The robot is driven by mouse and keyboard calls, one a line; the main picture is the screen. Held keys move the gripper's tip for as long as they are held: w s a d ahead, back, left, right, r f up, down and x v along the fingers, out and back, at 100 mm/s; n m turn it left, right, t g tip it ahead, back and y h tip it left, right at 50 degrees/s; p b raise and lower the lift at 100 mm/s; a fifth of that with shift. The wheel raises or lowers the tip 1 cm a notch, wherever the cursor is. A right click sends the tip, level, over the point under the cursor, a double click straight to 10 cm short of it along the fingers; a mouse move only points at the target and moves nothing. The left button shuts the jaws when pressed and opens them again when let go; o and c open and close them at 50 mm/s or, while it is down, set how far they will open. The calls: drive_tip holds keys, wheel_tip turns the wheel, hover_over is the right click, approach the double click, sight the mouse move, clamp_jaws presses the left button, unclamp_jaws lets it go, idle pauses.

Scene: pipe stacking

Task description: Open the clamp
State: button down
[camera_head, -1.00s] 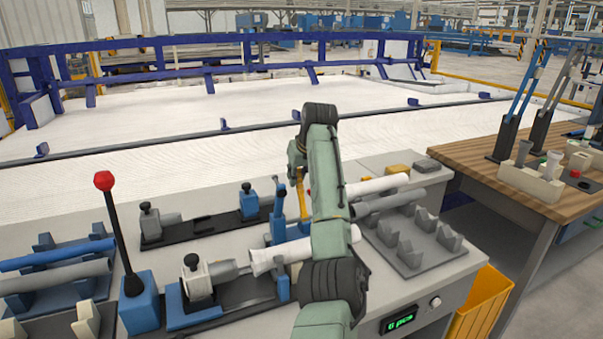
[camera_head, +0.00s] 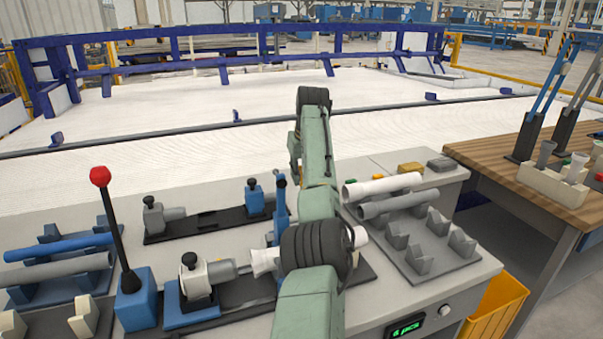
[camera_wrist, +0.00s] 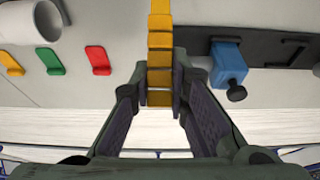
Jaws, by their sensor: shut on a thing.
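In the wrist view, my gripper (camera_wrist: 161,97) is shut on a yellow, segmented bar (camera_wrist: 160,42). The bar looks like the clamp's handle and runs up out of the top of the picture between both fingers. In the head view my arm hides the gripper and the bar. A blue upright part of the clamp (camera_head: 280,192) shows just left of my arm, at the middle of the bench. A white pipe (camera_head: 264,262) lies in front of it and passes behind my arm. Whether the clamp is open or closed cannot be told.
A blue block with a black knob (camera_wrist: 229,66) stands right of the fingers. Yellow, green (camera_wrist: 48,61) and red tabs and a white pipe end are at left. A red-knobbed lever (camera_head: 100,177) stands at front left. A pipe rack (camera_head: 425,245) is at right.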

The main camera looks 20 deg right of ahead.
drive_tip(key=c, duration=1.5)
unclamp_jaws()
drive_tip(key=shift+f, duration=0.1)
drive_tip(key=v, duration=1.2)
